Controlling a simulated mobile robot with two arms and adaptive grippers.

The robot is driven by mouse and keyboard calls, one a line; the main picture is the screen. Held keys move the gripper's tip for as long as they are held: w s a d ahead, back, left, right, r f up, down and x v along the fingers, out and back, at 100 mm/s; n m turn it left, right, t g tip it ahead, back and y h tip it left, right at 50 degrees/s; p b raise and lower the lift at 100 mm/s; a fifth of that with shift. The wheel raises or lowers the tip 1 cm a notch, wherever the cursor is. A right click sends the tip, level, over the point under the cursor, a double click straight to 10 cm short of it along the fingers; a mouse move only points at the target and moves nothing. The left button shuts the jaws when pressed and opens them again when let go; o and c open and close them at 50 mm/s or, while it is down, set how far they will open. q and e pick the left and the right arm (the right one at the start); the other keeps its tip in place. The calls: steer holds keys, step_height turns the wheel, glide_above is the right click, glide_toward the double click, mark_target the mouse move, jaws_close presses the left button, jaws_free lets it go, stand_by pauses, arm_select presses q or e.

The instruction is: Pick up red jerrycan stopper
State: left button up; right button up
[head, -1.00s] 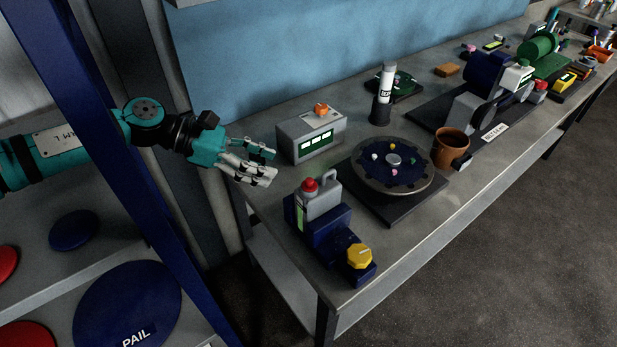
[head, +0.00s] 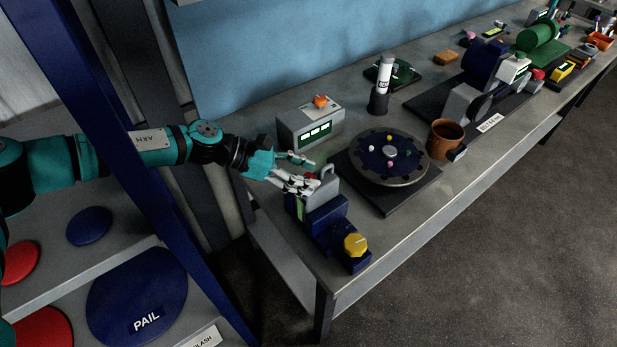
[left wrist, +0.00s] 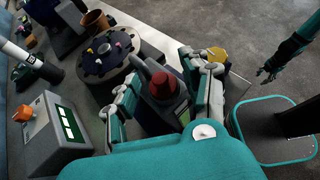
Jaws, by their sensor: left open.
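The red stopper (left wrist: 163,85) sits on top of the grey jerrycan (left wrist: 149,67), which stands in a dark blue holder (head: 325,212) with a yellow knob (head: 355,245). In the head view only a bit of the red stopper (head: 311,176) shows between my fingers. My left gripper (head: 315,175) is open at the stopper, one finger on each side; in the left wrist view (left wrist: 160,78) gaps show between fingers and stopper. I cannot tell whether any finger touches it. My right gripper (left wrist: 268,70) shows small and dark, away from the bench.
A grey box with a green display (head: 310,128) stands behind the jerrycan. A round dark turntable (head: 365,182) with small coloured pegs is close on the right, and a brown pot (head: 446,140) beyond it. A blue shelf post (head: 150,190) stands at left.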

arm_select(q)
steer(key=c, duration=0.7)
